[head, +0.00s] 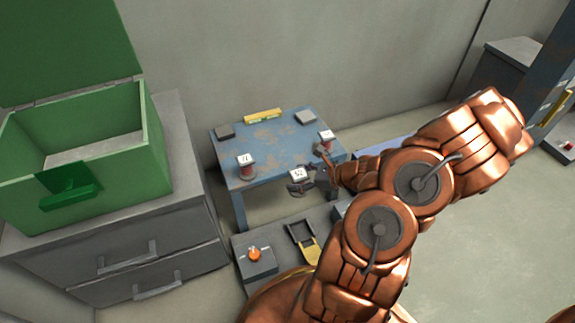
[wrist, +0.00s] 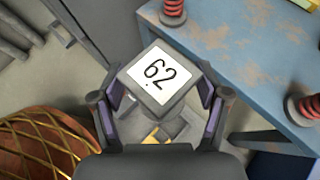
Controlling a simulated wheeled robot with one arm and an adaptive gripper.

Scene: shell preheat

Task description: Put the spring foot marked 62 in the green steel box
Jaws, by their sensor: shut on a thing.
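The spring foot marked 62 (wrist: 158,74) sits between the fingers of my gripper (wrist: 162,98) in the wrist view, its white label facing the camera. In the head view, this spring foot (head: 298,174) is held at the near edge of the blue table, and my gripper (head: 300,187) is shut on it. Its lower part is hidden. The green steel box (head: 120,172) stands open at the left, its lid raised at the back. The part of its inside that shows looks empty.
Two other spring feet with red springs stand on the blue table (head: 275,150), one at left (head: 246,168) and one at right (head: 326,140). A grey drawer cabinet (head: 150,240) bears the box. A low grey bench (head: 285,240) with an orange knob (head: 254,253) lies in front.

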